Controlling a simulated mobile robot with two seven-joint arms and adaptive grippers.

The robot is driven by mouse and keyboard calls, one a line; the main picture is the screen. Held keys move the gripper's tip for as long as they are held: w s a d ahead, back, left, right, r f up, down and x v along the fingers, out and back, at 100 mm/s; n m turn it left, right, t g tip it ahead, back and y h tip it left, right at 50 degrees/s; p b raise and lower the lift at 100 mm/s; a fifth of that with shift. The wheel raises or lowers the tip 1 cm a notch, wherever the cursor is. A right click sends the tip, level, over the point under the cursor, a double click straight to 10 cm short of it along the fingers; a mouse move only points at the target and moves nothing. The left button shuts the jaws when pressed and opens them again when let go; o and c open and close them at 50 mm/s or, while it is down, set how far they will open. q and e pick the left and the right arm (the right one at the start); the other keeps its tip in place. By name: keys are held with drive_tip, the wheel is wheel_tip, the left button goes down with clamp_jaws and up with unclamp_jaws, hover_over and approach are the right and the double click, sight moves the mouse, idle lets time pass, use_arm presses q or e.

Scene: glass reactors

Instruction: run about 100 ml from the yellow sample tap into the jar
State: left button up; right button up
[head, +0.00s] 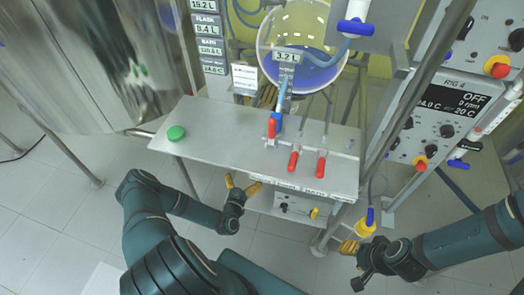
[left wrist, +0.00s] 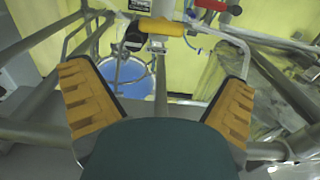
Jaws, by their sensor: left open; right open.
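In the head view, a small yellow lever (head: 314,213) shows on the white box under the bench; I take it for the yellow sample tap. A yellow-orange handle (left wrist: 162,27) crosses the top of the left wrist view, ahead of my fingers; I cannot tell whether it is the same part. My left gripper (head: 241,184) is open and empty at the bench's front edge, left of the box. My right gripper (head: 350,247) is open, beside a yellow fitting with a blue top (head: 366,228). A green round cap (head: 176,133) is on the bench; I cannot identify the jar.
The steel bench (head: 215,140) carries red-handled valves (head: 294,161). A glass vessel with blue liquid (head: 310,70) stands behind it. A control cabinet (head: 440,120) and frame posts stand at the right. A blue round vessel (left wrist: 125,80) shows in the left wrist view. The bench's left part is mostly clear.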

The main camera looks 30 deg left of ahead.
use_arm(q)
drive_tip(key=b+x, duration=0.3)
drive_tip(key=x, duration=1)
drive_tip(key=shift+w+a, duration=0.25)
drive_tip(key=shift+w, duration=0.05)
drive_tip(key=c, duration=1)
